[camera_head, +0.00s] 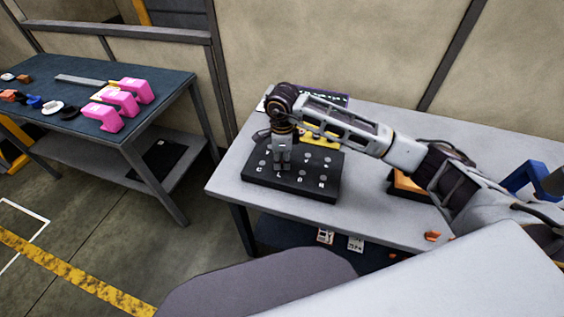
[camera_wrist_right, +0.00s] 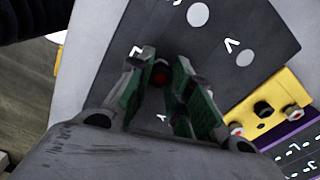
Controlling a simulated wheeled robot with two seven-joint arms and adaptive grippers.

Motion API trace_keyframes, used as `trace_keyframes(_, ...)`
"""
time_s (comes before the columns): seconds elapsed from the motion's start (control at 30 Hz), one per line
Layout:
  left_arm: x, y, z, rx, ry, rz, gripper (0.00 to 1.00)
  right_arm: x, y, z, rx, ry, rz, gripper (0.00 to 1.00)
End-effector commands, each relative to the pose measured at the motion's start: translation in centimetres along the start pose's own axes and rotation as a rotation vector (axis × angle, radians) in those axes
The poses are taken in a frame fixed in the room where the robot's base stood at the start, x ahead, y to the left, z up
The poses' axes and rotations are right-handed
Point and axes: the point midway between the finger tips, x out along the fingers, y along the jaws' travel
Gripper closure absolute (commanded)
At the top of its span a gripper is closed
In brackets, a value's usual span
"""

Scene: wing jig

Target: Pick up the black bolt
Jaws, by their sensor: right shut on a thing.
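My right gripper (camera_head: 282,168) points down over the black lettered board (camera_head: 318,187) on the grey table. In the right wrist view its two green-padded fingers (camera_wrist_right: 161,88) are closed in on a small dark piece with a red middle (camera_wrist_right: 160,74). I cannot tell from its shape whether this piece is a bolt. A black bolt (camera_wrist_right: 263,109) stands in a yellow block (camera_wrist_right: 280,97) beside the board, apart from the fingers. Bolts with red on them stand on either side of it. My left gripper is not in view.
The grey table (camera_head: 228,178) also holds an orange item (camera_head: 408,184) and a blue piece (camera_head: 531,177) to the right. A dark panel with light marks (camera_wrist_right: 303,150) lies beyond the yellow block. A second table (camera_head: 165,88) at left carries pink blocks (camera_head: 120,100).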

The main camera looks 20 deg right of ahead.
Motion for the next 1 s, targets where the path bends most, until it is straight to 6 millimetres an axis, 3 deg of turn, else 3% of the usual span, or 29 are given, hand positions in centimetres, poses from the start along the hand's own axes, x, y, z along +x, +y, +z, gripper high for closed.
trace_keyframes(0.23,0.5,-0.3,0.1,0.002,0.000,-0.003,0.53,-2.8,-0.1,0.0,0.000,-0.001,-0.004,1.00)
trace_keyframes(0.6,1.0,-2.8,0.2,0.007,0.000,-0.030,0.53,-7.6,0.0,0.0,0.000,-0.001,-0.002,1.00)
trace_keyframes(1.0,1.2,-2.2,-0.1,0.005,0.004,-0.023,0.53,-9.2,0.0,0.0,-0.001,0.000,0.000,1.00)
